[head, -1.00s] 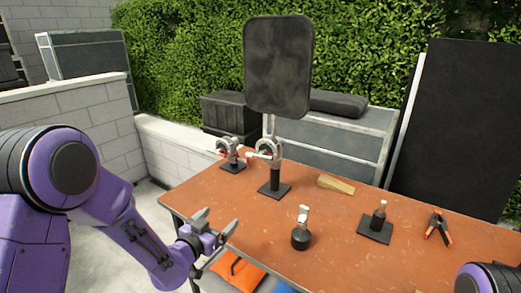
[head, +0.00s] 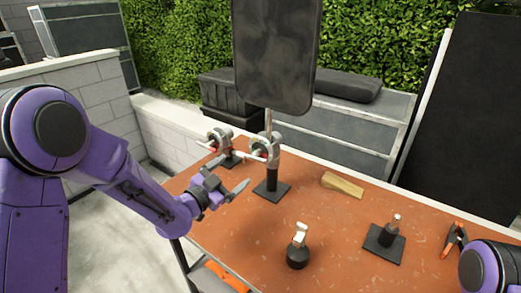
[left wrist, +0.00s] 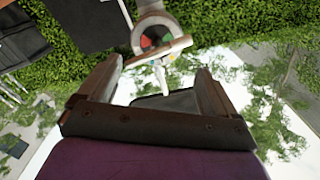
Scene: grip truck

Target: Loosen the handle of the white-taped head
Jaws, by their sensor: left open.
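Two grey grip heads stand on black posts at the back left of the table in the head view: a rear one (head: 219,139) and a nearer one (head: 272,148) on a square base. The nearer head holds the rod of a large black panel (head: 276,55). Red shows by both heads; I cannot clearly tell which carries white tape. My left gripper (head: 228,178) is open and empty, in front of and below the heads. In the left wrist view, a round head (left wrist: 153,30) with a pale bar-shaped handle (left wrist: 165,51) lies beyond the open fingers. My right gripper is out of view.
On the orange-brown table (head: 340,240) are a wooden wedge (head: 342,185), a black round-based piece (head: 298,255), a small post on a square plate (head: 386,238) and an orange-tipped clamp (head: 453,240). The table's middle is clear.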

